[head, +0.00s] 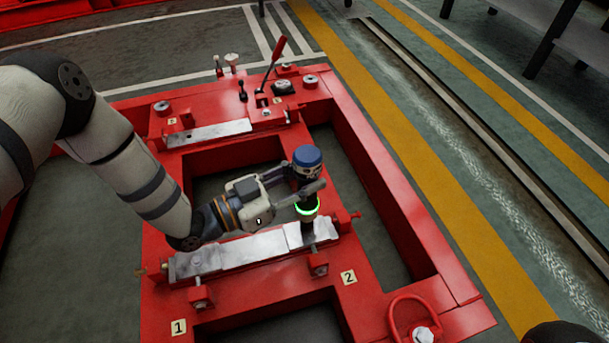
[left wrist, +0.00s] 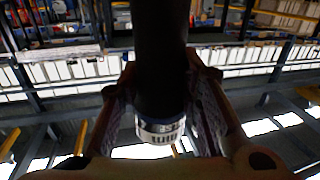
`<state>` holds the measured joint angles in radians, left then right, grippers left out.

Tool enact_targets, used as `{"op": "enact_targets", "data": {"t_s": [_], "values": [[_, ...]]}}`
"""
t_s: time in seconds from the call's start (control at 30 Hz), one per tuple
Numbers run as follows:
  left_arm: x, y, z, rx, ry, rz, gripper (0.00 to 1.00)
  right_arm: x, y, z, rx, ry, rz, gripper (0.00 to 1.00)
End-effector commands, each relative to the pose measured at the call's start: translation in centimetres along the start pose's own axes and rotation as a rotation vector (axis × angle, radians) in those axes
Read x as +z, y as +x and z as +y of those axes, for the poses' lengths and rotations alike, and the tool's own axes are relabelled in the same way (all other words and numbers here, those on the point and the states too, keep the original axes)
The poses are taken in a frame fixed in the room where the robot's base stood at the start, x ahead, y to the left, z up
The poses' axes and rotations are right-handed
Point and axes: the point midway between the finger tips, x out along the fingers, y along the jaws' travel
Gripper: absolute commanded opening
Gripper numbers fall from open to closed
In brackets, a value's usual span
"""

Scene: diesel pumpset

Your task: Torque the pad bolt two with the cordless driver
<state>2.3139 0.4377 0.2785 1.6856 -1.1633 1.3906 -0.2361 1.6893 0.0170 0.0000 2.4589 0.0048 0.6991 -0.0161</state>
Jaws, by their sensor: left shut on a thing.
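The cordless driver (head: 307,157) has a blue-capped top, a dark body and a glowing green ring low down. It stands about upright over the right end of the near bare-metal pad (head: 268,246), close to the label 2 (head: 348,277). My left gripper (head: 312,180) is shut around the driver's body. In the left wrist view the dark driver (left wrist: 160,70) lies between both fingers. The driver and gripper hide what is under the tip, so pad bolt two cannot be seen, nor whether the tip touches it.
The red frame (head: 390,200) has open gaps around the pads. A second metal pad (head: 208,133) lies farther back. A red-handled lever (head: 272,63) stands at the back. A red lifting loop (head: 408,312) rises at the front right.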

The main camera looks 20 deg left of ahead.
Motion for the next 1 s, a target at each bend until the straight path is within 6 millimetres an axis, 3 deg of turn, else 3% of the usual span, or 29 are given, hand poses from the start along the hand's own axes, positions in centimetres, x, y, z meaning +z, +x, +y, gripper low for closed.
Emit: {"op": "enact_targets", "data": {"t_s": [1.0], "values": [[0.74, 0.03, -0.01, 0.0, 0.0, 0.001, 0.0, -0.21, 0.21, 0.0, 0.0, 0.0, -0.003, 0.47]]}}
